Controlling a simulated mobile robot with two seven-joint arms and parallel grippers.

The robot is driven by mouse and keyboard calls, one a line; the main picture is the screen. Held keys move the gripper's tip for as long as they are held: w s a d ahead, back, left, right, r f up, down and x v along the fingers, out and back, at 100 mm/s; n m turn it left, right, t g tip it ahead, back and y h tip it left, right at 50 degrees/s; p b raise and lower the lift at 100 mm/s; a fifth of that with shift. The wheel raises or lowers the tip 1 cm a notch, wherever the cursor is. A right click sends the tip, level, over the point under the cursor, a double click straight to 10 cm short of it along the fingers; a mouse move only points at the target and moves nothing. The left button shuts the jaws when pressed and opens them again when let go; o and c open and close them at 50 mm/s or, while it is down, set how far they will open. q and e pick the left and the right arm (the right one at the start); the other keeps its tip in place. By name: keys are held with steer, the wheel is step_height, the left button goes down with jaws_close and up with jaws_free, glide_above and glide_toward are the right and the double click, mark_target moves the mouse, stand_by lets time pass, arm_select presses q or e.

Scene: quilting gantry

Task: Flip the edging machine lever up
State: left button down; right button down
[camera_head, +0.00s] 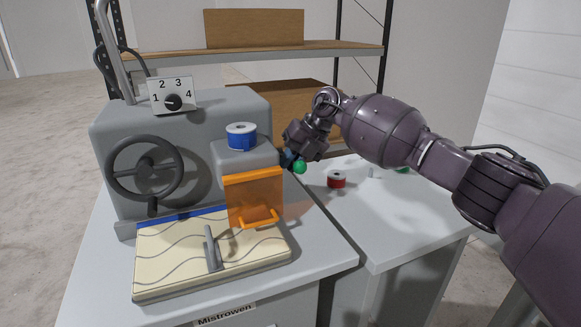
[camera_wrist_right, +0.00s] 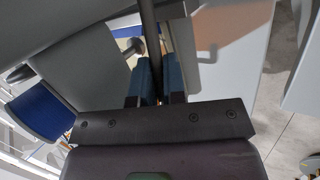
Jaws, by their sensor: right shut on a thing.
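The grey edging machine (camera_head: 190,115) stands on a white table. A green ball knob (camera_head: 299,167) shows at the right side of its head, by my right gripper (camera_head: 290,158); it looks like the lever's end. In the right wrist view a dark rod (camera_wrist_right: 148,22), apparently the lever, runs between the blue-grey fingers of my right gripper (camera_wrist_right: 158,82). The fingers are shut on it. In the head view the gripper hides most of the rod, so its exact tilt is unclear. My left gripper is in neither view.
A blue spool (camera_head: 242,137) sits on the machine head above an orange guard (camera_head: 254,198). A handwheel (camera_head: 145,168) and dial box (camera_head: 172,95) are at the left. Quilted fabric (camera_head: 170,265) lies in front. A red spool (camera_head: 337,179) stands on the right table.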

steer(key=shift+w+r+g, duration=0.1)
steer(key=shift+r+g, duration=0.2)
steer(key=shift+g, duration=0.2)
steer(key=c, duration=1.2)
jaws_free()
steer(key=shift+r, duration=0.1)
steer(key=v, duration=1)
steer(key=shift+r, duration=0.4)
steer(key=shift+c, duration=0.5)
